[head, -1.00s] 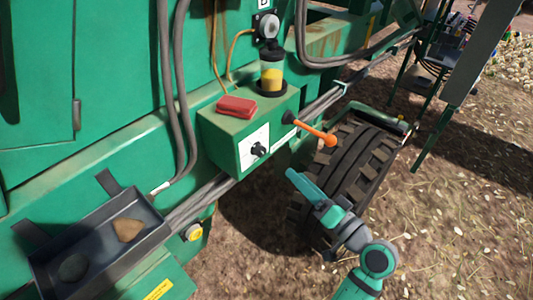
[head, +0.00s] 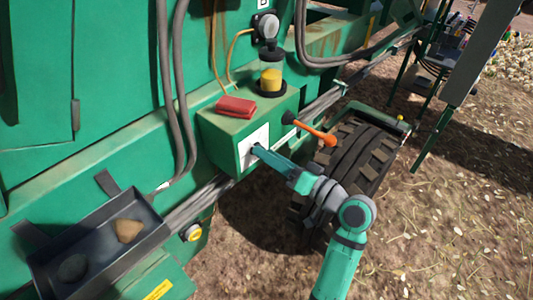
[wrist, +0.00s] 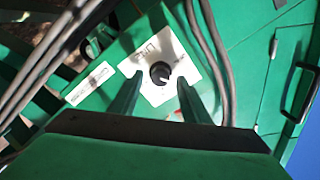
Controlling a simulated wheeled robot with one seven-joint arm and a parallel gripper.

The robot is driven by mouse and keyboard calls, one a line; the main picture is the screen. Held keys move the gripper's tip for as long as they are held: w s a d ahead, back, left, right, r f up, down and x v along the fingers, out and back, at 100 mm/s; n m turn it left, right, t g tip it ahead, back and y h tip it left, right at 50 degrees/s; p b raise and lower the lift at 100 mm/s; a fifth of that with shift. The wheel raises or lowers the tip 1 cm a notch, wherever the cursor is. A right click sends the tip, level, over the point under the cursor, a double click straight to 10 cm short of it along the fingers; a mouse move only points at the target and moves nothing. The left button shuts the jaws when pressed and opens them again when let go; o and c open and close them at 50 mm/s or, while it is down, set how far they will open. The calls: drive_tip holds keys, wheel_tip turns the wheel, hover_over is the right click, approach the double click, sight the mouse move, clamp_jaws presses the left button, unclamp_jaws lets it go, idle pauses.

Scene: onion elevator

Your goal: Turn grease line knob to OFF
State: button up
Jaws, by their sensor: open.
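The black grease line knob (wrist: 160,73) sits on a white label plate on the front of a green box. In the head view my gripper (head: 257,150) reaches the plate (head: 262,134) and hides the knob. In the wrist view my gripper (wrist: 158,98) is open, with one finger on each side just short of or beside the knob. I cannot tell whether the fingers touch it. The plate (wrist: 147,50) carries printed lettering that appears upside down and is too small to read fully.
On the green box (head: 222,143) lie a red block-like item (head: 237,106) and a yellow-filled clear reservoir (head: 271,78). An orange-handled lever (head: 315,131) sticks out just above my arm. A tray (head: 130,262) with two stones is at lower left. A tyre (head: 350,160) stands behind my arm.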

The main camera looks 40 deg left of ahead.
drive_tip(key=shift+w+a, duration=0.1)
drive_tip(key=shift+a, duration=0.65)
drive_tip(key=c, duration=1)
drive_tip(key=shift+c, duration=0.2)
drive_tip(key=shift+n, duration=0.3)
drive_tip(key=n, duration=1.1)
drive_tip(key=shift+s, duration=0.25)
drive_tip(key=shift+n, duration=0.4)
